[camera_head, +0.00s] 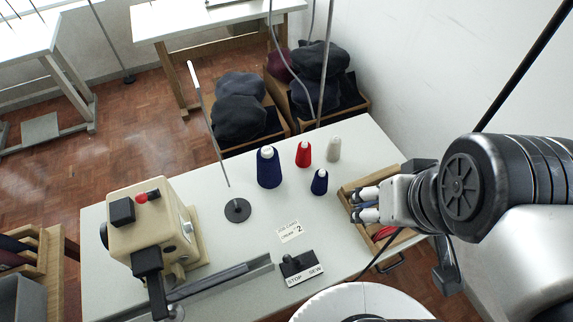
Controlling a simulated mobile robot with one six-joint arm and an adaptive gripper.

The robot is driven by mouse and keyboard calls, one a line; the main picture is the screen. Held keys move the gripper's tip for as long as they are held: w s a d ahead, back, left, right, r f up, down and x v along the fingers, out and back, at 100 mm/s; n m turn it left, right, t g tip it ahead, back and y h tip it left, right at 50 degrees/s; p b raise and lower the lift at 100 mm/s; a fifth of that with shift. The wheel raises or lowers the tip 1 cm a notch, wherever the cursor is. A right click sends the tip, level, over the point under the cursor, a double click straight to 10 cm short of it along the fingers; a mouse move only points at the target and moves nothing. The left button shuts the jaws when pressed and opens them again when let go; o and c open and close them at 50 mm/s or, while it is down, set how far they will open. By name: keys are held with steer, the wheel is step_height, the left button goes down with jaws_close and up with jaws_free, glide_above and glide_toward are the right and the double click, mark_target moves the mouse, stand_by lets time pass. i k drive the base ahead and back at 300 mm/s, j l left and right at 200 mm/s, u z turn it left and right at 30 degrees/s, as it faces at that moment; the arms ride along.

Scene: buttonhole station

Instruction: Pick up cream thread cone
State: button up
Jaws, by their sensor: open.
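The cream thread cone (333,148) stands upright on the white table at its back right, to the right of the red cone. My gripper (358,206) is open over the wooden tray at the table's right, with its fingers pointing left. It is nearer to me than the cream cone and apart from it. I see nothing between its fingers.
A red cone (304,154), a large blue cone (269,167) and a small blue cone (319,182) stand left of the cream one. A wooden tray (347,190) lies under my gripper. A thread stand (237,209), a sewing machine (150,225) and a stop/sew switch (298,268) occupy the table (222,262).

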mark_target(333, 150)
steer(key=i+l+u, duration=0.15)
steer(key=l+u, duration=0.75)
steer(key=i+j, duration=0.05)
